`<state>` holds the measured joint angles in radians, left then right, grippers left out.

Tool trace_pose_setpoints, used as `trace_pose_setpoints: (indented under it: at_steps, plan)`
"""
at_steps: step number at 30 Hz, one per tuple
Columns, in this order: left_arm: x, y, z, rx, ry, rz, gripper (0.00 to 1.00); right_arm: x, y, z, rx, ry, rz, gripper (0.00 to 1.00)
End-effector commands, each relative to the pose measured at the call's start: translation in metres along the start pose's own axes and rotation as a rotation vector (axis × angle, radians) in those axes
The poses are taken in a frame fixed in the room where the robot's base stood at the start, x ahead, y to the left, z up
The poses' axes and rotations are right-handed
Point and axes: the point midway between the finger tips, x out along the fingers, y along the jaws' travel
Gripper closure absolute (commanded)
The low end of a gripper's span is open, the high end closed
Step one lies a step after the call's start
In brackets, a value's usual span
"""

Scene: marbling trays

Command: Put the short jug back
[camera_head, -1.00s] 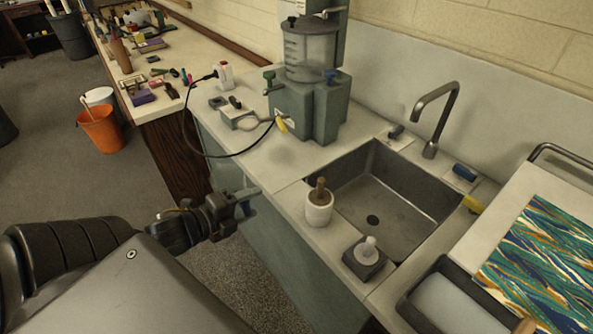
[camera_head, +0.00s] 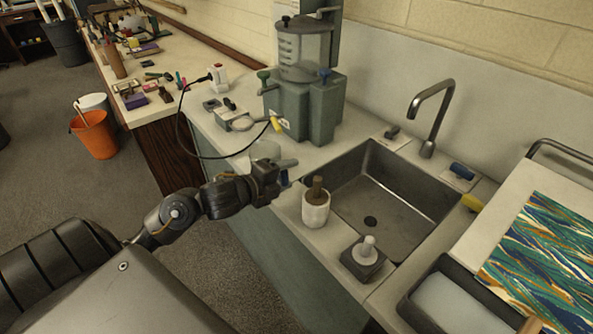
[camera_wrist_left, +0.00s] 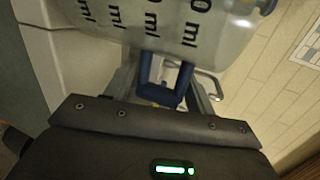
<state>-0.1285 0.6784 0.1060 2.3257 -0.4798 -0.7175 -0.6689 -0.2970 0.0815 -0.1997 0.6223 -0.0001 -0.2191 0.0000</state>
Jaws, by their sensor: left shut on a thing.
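The short jug (camera_head: 265,150) is translucent with a pale body, just above my left gripper (camera_head: 284,177) in the head view. In the left wrist view the jug (camera_wrist_left: 200,30) fills the top, with black "ml" marks and a blue handle (camera_wrist_left: 165,90). My left gripper (camera_wrist_left: 163,85) is shut on that handle. In the head view it is at the front edge of the counter (camera_head: 300,235), left of the white pot. The jug's lower part is hidden behind the gripper. My right gripper is not in view.
A white pot (camera_head: 316,213) with a brown handle stands right of the gripper, before the sink (camera_head: 395,195). A grey-green machine (camera_head: 310,110) stands behind. A dark block (camera_head: 362,262) is in front.

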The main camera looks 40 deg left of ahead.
Motion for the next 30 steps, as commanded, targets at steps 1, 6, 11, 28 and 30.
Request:
trace_pose_setpoints:
  at_steps: [1, 6, 11, 28, 30]
  plan:
    - [0.002, -0.002, 0.000, 0.000, 0.000, -0.002, 0.88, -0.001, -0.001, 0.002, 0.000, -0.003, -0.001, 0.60]
    - [0.005, -0.002, 0.000, 0.000, -0.001, -0.002, 0.88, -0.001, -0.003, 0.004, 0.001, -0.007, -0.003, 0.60]
    - [0.029, -0.011, 0.001, -0.003, -0.001, -0.003, 0.88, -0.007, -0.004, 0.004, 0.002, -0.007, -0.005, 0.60]
    - [0.043, 0.005, 0.000, 0.001, 0.000, 0.000, 0.44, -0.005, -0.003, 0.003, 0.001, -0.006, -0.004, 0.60]
    - [0.043, 0.004, 0.000, 0.001, 0.000, 0.000, 0.35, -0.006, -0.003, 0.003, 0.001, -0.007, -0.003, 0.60]
